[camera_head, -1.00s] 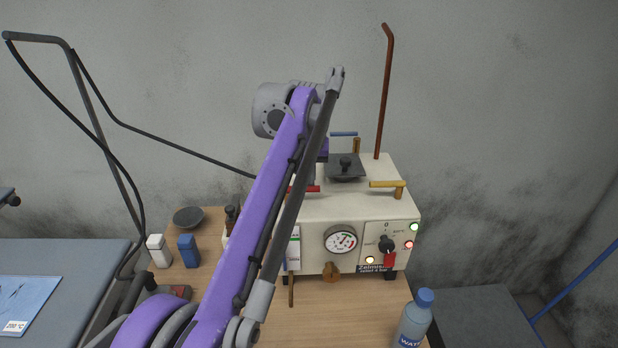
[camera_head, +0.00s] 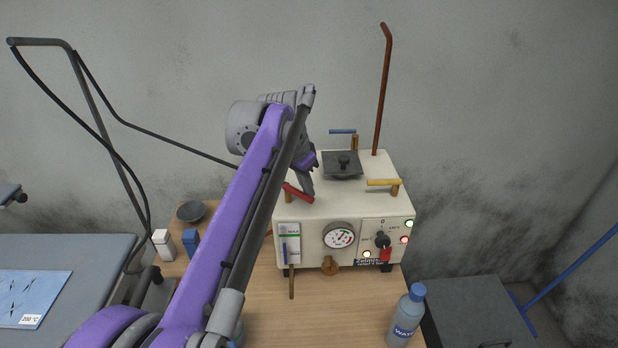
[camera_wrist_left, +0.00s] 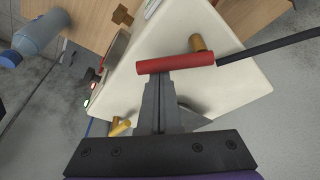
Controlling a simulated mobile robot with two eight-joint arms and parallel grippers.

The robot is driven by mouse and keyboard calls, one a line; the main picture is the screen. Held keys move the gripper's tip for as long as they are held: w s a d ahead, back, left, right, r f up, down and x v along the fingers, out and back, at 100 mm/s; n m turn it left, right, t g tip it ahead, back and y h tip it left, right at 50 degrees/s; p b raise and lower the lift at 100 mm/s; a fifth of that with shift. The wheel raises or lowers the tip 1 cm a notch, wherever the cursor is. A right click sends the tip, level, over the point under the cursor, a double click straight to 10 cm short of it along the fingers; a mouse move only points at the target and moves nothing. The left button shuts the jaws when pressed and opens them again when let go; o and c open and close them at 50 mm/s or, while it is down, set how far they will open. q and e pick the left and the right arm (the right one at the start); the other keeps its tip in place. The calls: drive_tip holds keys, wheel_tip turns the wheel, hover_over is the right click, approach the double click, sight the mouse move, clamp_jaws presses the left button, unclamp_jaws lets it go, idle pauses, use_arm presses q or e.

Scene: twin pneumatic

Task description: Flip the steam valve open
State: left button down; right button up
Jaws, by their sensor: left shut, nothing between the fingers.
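The steam generator (camera_head: 345,205) is a cream box on the wooden table. A valve with a red handle (camera_head: 299,193) sits on its top left edge, the handle slanting down to the right. The wrist view shows this red handle (camera_wrist_left: 176,63) beside its brass stem (camera_wrist_left: 199,43). My left gripper (camera_head: 307,188) is shut and empty. Its fingertips (camera_wrist_left: 162,80) are right at the red handle's side; I cannot tell for sure whether they touch. My right gripper is not in view.
Valves with a yellow handle (camera_head: 382,182) and a blue handle (camera_head: 343,131) and a dark cap (camera_head: 342,168) are also on top. A brown pipe (camera_head: 383,90) rises behind. A water bottle (camera_head: 406,318) stands at front right. A black hose runs in from the left.

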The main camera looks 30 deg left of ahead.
use_arm(q)
drive_tip(key=m, duration=0.1)
drive_tip(key=s+m+p, duration=0.1)
drive_tip(key=m, duration=0.1)
drive_tip(key=s+m+h+p, duration=0.1)
drive_tip(key=shift+a+r+m+g, duration=0.15)
drive_tip(key=shift+a+m+g, duration=0.05)
drive_tip(key=shift+m+g, duration=0.1)
drive_tip(key=m, duration=0.1)
drive_tip(key=s+m+p, duration=0.1)
drive_tip(key=m, duration=0.1)
drive_tip(key=shift+s+a+g+h, duration=0.1)
drive_tip(key=shift+a+g+h, duration=0.2)
drive_tip(key=shift+a+h, duration=0.1)
drive_tip(key=shift+s+a, duration=0.1)
drive_tip(key=shift+s, duration=0.15)
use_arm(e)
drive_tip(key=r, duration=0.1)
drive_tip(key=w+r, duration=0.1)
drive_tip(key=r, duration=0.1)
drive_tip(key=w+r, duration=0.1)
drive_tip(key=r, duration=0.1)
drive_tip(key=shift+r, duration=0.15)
use_arm(q)
drive_tip(key=shift+s+p, duration=0.1)
drive_tip(key=shift+p, duration=0.2)
drive_tip(key=shift+f, duration=0.2)
